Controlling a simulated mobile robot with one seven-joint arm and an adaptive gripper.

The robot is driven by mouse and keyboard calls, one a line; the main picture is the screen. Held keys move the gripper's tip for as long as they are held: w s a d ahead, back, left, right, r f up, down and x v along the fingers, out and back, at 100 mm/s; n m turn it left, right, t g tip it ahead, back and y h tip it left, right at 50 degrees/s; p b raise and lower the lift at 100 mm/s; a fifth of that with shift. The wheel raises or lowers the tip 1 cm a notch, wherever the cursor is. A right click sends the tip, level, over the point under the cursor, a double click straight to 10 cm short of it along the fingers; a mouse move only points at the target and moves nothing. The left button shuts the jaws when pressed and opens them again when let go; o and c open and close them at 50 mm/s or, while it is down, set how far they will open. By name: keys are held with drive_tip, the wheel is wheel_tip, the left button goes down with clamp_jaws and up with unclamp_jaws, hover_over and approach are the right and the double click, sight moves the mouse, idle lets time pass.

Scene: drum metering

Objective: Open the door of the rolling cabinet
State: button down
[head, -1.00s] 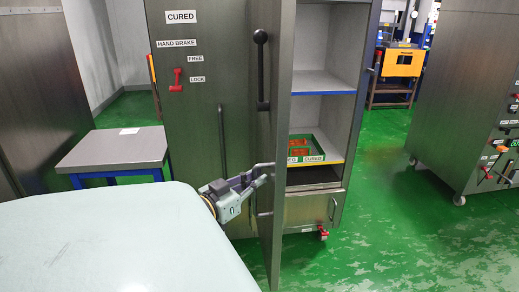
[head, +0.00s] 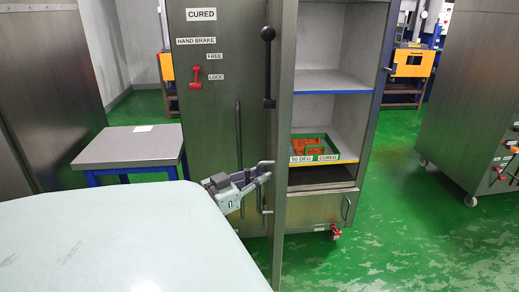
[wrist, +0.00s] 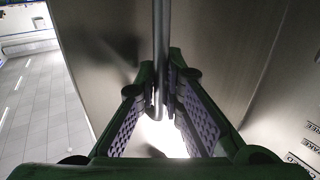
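The rolling cabinet (head: 312,205) stands upright with its grey metal door (head: 218,125) partly open. The door's outer face is to the left and its free edge points toward me. A D-shaped door handle (head: 263,197) sits low near that edge. My gripper (head: 264,175) is at this handle, left of the edge. In the wrist view, the handle bar (wrist: 161,50) runs upright between my fingertips (wrist: 161,72), which lie close on both sides of it. The fingers appear shut on it; exact contact is hard to see.
A black-knobbed lever (head: 269,70) is above the handle. The cabinet's shelves show, with a green tray (head: 328,155) on one. A pale rounded surface (head: 110,240) fills the lower left. A low grey table (head: 130,147) stands behind. Green floor (head: 410,240) is free at right.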

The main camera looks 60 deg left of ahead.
drive_tip(key=c, duration=1.7)
unclamp_jaws()
drive_tip(key=s+d, duration=0.2)
drive_tip(key=s, duration=1)
drive_tip(key=shift+d, duration=0.15)
drive_tip(key=shift+w, duration=0.15)
